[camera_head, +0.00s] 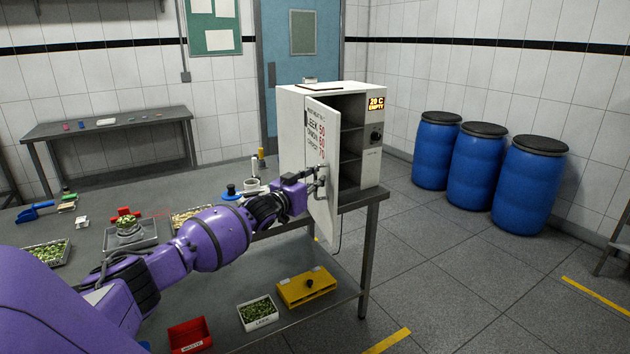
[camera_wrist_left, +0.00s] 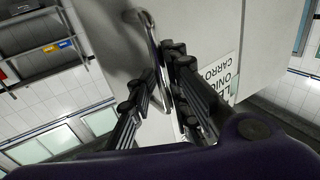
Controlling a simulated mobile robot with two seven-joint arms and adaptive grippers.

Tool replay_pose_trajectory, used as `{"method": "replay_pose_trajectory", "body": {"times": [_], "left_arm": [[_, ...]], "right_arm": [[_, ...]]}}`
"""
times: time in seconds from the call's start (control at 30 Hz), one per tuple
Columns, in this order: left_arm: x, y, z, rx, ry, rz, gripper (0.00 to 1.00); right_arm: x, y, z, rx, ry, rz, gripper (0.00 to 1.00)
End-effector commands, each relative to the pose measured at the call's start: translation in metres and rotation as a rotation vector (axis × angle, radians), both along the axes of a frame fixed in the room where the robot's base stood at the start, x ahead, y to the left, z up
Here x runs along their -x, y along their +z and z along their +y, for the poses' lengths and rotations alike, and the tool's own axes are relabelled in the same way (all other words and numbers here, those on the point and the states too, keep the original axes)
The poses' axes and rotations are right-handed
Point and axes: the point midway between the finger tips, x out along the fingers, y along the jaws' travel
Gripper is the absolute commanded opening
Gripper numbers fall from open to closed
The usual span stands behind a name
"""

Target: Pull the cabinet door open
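The white cabinet (camera_head: 370,163) stands on the end of the steel table. Its door (camera_head: 325,215) is swung partly open toward me, and the shelves inside show. The door carries a printed list, part of which also shows in the left wrist view on the door (camera_wrist_left: 205,45). My left gripper (camera_head: 317,182) is at the front of the door by its handle. In the left wrist view, the fingers of the left gripper (camera_wrist_left: 166,75) close around the metal handle (camera_wrist_left: 150,35). The handle is mostly hidden in the head view. My right gripper is out of view.
The table (camera_head: 90,245) holds trays, a scale and small items left of the cabinet. A yellow box (camera_head: 306,287) and bins sit on the lower shelf. Blue barrels (camera_head: 478,168) stand at the right wall. Floor (camera_head: 440,270) in front of them is clear.

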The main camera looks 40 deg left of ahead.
Motion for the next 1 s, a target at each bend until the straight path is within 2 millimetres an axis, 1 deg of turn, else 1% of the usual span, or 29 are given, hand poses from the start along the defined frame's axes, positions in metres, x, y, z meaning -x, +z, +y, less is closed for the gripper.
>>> {"method": "replay_pose_trajectory", "body": {"times": [0.33, 0.47, 0.57, 0.9, 1.0], "left_arm": [[0.001, 0.001, 0.004, -0.002, 0.006, 0.001, 0.22], [0.009, 0.001, 0.003, -0.002, 0.005, 0.001, 0.22], [0.021, -0.001, 0.003, -0.003, 0.006, 0.003, 0.22], [0.084, 0.0, -0.002, -0.001, 0.005, 0.002, 0.22], [0.099, 0.001, -0.003, -0.003, 0.005, 0.001, 0.22]], "right_arm": [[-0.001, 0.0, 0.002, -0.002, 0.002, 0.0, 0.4], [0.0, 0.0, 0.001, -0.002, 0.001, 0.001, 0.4], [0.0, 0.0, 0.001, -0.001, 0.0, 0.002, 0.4], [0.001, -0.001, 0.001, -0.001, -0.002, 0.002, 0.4], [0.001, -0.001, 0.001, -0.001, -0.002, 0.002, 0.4]]}}
